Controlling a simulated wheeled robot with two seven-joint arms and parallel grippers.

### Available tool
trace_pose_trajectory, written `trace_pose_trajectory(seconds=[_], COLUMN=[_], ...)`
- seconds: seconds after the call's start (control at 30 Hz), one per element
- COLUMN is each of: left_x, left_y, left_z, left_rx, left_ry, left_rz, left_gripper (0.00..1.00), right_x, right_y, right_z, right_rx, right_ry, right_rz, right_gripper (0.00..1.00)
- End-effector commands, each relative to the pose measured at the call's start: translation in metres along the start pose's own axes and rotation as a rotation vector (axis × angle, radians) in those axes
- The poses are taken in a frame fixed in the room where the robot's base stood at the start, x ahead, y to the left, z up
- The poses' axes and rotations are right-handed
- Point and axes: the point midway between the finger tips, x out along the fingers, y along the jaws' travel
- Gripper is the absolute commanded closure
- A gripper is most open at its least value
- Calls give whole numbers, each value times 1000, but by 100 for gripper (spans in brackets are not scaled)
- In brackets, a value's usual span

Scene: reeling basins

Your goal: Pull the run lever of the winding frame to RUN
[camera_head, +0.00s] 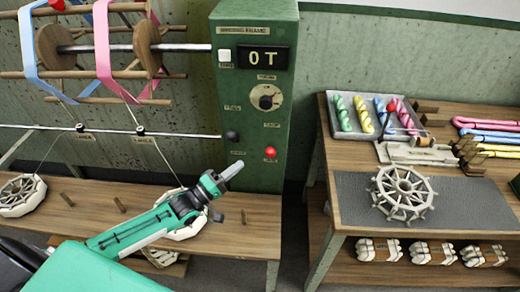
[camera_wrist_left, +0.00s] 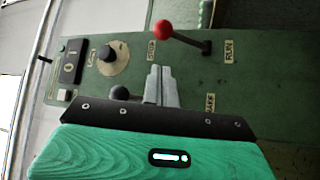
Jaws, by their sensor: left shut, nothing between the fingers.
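The run lever has a red ball (camera_head: 270,153) at the right of the green winding frame cabinet (camera_head: 245,100). In the left wrist view the red ball (camera_wrist_left: 163,29) sits on a dark shaft. The shaft leans away from the RUN label (camera_wrist_left: 229,50), toward the opposite label. My left gripper (camera_head: 232,172) is shut and empty, below and left of the red ball in the head view. In the wrist view its fingertips (camera_wrist_left: 160,85) are beside the lever, apart from it. My right gripper is not in view.
A black ball knob (camera_head: 232,136) stands left of the lever, close to my left fingertips in the wrist view. A dial (camera_head: 266,97) is above. Pink and blue skeins hang on the reel (camera_head: 100,45). The right bench holds a tray (camera_head: 340,134) and a spoked wheel (camera_head: 403,193).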

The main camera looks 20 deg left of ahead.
Motion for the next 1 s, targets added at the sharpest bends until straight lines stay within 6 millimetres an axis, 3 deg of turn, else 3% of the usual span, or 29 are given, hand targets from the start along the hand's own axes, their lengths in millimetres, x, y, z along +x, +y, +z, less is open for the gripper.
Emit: trace_pose_trajectory(seconds=[0.47,1.0], left_x=[8,88], left_y=[2,3], left_z=[-1,-1], left_rx=[-4,-3], left_ry=[1,1], left_rz=[4,3], left_gripper=[100,100], right_x=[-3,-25], right_y=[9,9], right_z=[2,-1], right_rx=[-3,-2], right_ry=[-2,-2], right_rz=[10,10], right_gripper=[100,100])
